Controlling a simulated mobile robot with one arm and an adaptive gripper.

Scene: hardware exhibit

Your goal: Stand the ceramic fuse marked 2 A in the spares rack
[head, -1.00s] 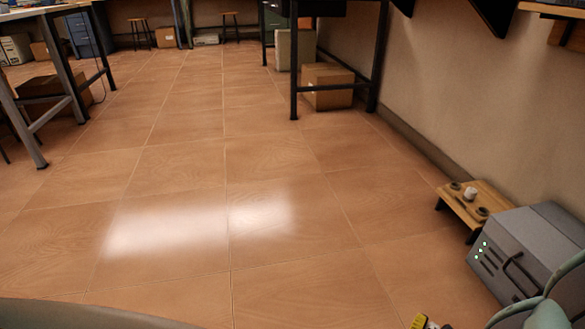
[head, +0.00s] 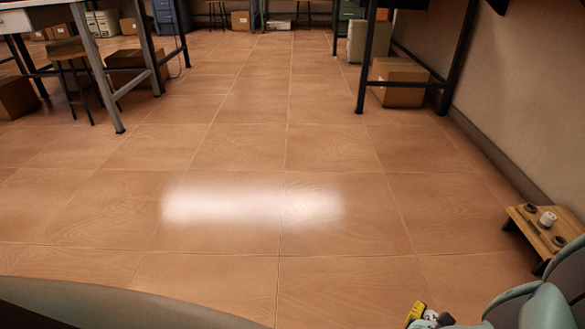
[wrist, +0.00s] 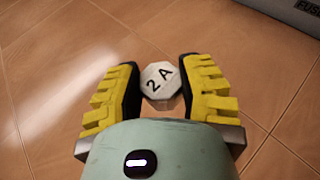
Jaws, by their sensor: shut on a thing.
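The ceramic fuse (wrist: 161,80) is a pale, many-sided piece with "2 A" in black on its end face. It sits between the two yellow-padded fingers of my gripper (wrist: 160,88) in the wrist view, and the gripper is shut on it. In the head view my gripper (head: 420,316) shows only partly at the bottom edge, and the fuse is hard to make out there. A low wooden rack (head: 528,229) stands at the right near the wall, apart from my gripper. It has dark ring-like seats and one white piece (head: 547,218) on it. My arm hides its right part.
A grey case (wrist: 290,10) with partly cut-off lettering "FUS" shows at the wrist view's top right. The tiled floor (head: 250,240) is open ahead. Table legs and a stool (head: 72,75) stand at the left, a cardboard box (head: 398,80) under a table at the back right.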

